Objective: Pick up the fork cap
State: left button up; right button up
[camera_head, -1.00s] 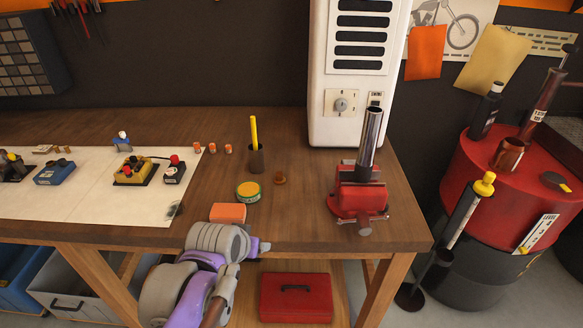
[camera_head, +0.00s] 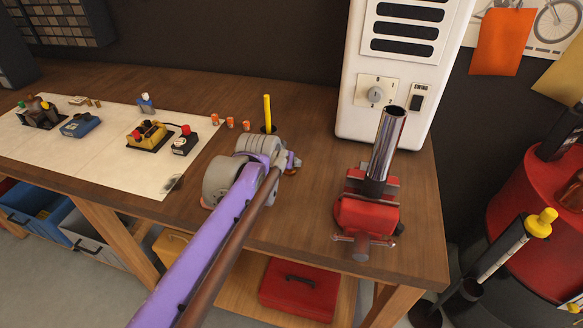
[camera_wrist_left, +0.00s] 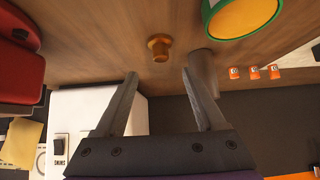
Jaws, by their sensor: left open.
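The fork cap, a small copper-brown flanged knob (camera_wrist_left: 159,47), stands on the wooden bench. In the left wrist view it is centred just beyond my fingertips, in line with the gap between them. My left gripper (camera_wrist_left: 160,76) is open and nothing is between its fingers. In the head view my left arm reaches over the bench, and the gripper (camera_head: 290,161) is at the cap, which is mostly hidden behind it with a bit of brown (camera_head: 292,172) showing. I cannot tell the exact height left between fingers and cap. My right gripper is not in view.
A dark cup (camera_wrist_left: 203,68) stands close by the right-hand finger in the wrist view. A green and yellow tin (camera_wrist_left: 243,14) is also near. A red vise (camera_head: 366,212) holding a chrome tube stands to the right, before a white machine (camera_head: 400,85). Small orange pieces (camera_head: 230,123) lie left.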

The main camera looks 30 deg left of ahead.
pick_arm(q)
jog(key=x, duration=0.7)
jog(key=shift+a+f, duration=0.1)
jog(key=shift+f, duration=0.35)
grip_shut()
